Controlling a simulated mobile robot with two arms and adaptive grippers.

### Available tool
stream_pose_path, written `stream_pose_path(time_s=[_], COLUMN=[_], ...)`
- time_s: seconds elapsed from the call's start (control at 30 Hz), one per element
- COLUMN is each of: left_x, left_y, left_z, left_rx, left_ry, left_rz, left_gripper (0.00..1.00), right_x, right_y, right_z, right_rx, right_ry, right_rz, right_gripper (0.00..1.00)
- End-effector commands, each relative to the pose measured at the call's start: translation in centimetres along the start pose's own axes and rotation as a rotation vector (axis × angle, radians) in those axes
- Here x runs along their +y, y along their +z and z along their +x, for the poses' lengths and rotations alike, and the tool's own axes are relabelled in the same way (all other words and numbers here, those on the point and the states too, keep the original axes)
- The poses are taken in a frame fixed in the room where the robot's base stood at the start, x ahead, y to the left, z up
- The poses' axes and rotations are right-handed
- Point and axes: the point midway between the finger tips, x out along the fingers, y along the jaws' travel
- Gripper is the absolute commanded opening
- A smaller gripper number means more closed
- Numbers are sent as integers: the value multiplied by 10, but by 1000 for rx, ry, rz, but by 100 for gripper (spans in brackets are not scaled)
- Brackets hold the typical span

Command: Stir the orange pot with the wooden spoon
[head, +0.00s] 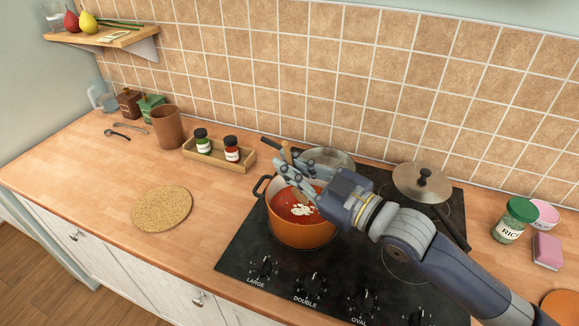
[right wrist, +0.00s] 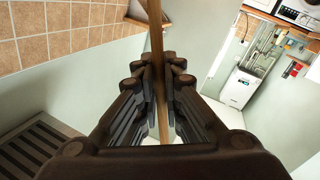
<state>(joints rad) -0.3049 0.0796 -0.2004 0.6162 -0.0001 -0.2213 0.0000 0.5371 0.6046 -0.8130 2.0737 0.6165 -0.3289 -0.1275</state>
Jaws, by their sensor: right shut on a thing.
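The orange pot (head: 300,236) stands on the front left of the black cooktop, with red sauce and a few white pieces (head: 302,210) inside. My right gripper (head: 291,168) is over the back of the pot's opening. It is shut on the handle of the wooden spoon (head: 287,153), whose end sticks up above the fingers. In the right wrist view the handle (right wrist: 157,60) runs upright between the closed fingers (right wrist: 160,78). The spoon's bowl is hidden, so I cannot tell whether it touches the sauce. My left gripper is not in view.
A spice tray (head: 240,166), cork mat (head: 162,208) and brown cup (head: 166,128) are left. A green-lidded jar (head: 515,220) and pink sponge (head: 547,250) are right.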

Motion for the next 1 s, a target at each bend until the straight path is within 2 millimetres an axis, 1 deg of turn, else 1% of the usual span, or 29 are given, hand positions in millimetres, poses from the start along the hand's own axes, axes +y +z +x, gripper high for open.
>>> stream_pose_path(time_s=[0.03,0.37,0.7,0.83,1.0], left_x=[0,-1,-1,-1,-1], left_y=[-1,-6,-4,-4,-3], left_z=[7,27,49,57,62], left_rx=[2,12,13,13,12], left_ry=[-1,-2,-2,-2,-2], left_rz=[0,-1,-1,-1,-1], left_gripper=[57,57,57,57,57], right_x=[-1,0,1,2,2], right_y=[7,34,61,70,76], right_z=[0,3,6,7,8], right_rx=[0,-1,0,0,0], right_ry=[0,0,0,0,0], right_rz=[-2,-1,-1,0,-1], right_gripper=[0,0,0,0,0])
